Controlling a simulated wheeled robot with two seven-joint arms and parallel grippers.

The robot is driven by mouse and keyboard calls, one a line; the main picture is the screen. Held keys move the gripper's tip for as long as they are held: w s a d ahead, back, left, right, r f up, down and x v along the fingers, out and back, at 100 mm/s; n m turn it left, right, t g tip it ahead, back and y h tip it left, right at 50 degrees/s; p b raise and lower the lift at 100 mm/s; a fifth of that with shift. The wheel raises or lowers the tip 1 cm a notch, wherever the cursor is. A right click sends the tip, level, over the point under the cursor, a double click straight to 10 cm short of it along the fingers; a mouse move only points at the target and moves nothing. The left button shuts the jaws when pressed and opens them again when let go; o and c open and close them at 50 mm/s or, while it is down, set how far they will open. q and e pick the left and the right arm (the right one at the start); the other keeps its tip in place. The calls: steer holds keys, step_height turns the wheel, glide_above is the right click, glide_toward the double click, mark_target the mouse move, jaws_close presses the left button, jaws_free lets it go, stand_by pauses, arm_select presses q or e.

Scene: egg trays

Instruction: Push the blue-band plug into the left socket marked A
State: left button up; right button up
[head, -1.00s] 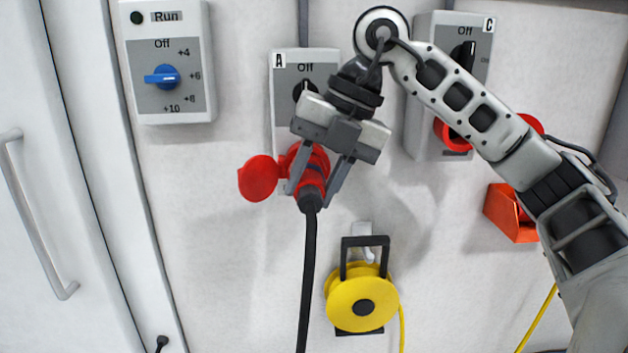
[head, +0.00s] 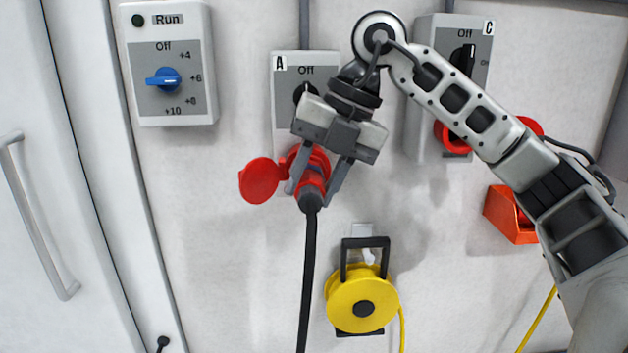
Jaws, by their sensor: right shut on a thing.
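The socket box marked A (head: 286,95) is on the wall at the middle, with a dark switch under the word Off. Its red socket lid (head: 260,181) hangs open to the left. My right gripper (head: 318,188) is in front of the box's lower part, shut on the red plug (head: 312,180), which shows a dark bluish band. The plug points at the red socket (head: 317,156), and its black cable hangs straight down. The gripper hides part of the socket, so I cannot tell how deep the plug sits. My left gripper is not in view.
A second socket box marked C (head: 425,95) is to the right, behind my right arm. A yellow cable reel (head: 350,290) hangs below. An orange bin (head: 507,215) is at the right. A control box with a blue knob (head: 145,105) is at the upper left.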

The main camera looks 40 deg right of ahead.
steer(key=o, duration=0.8)
steer(key=shift+d, duration=0.1)
steer(key=shift+c, duration=0.2)
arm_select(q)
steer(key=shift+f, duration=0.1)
arm_select(e)
steer(key=shift+r, duration=0.2)
arm_select(q)
steer(key=p, duration=0.2)
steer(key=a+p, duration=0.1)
steer(key=p, duration=0.1)
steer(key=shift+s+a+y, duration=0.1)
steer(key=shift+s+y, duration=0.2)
arm_select(e)
steer(key=v, duration=1.5)
steer(key=shift+r, duration=0.3)
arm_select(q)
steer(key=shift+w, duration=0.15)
